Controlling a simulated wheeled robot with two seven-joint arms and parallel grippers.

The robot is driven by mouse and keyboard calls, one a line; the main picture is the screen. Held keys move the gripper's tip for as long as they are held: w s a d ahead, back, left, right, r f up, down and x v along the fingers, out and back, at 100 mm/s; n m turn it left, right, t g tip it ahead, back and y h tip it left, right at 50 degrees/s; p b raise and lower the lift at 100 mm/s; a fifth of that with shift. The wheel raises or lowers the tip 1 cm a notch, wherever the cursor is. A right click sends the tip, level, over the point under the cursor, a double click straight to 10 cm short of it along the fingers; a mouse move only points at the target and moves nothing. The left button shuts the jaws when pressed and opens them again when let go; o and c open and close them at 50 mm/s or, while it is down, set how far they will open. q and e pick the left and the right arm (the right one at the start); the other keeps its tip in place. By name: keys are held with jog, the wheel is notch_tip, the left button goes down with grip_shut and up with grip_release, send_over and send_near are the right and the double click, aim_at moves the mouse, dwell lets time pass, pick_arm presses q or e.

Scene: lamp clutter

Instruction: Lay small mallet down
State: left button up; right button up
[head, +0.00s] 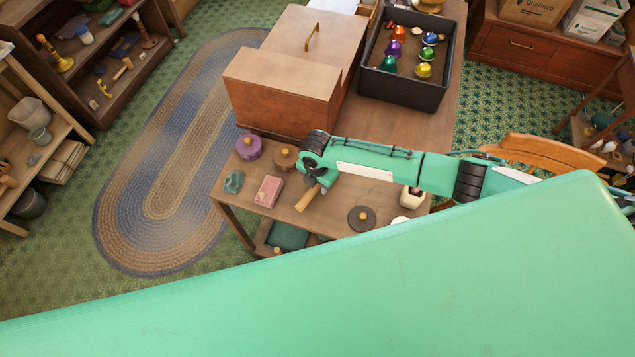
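The small mallet (308,198) shows as a pale wooden handle slanting down and left from under my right gripper (313,181). My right gripper points down over the front part of the wooden table (335,213) and appears shut on the mallet. Its fingers and wrist hide the rest of the mallet. I cannot tell whether the mallet touches the tabletop. My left gripper is not in view.
A purple round lidded thing (249,147), a brown one (285,157), a pink box (269,191), a green lump (234,182) and a dark disc (361,218) surround the gripper. A wooden box (275,95) and black tray (405,87) with coloured bells stand behind.

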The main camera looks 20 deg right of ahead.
dwell(0.5)
jog(key=shift+r+p, duration=2.35)
jog(key=shift+r, duration=0.15)
jog(key=o, duration=0.6)
jog(key=shift+c, duration=0.2)
notch_tip(320, 180, up, 14)
jog(key=b, duration=0.3)
jog(key=shift+b, duration=0.35)
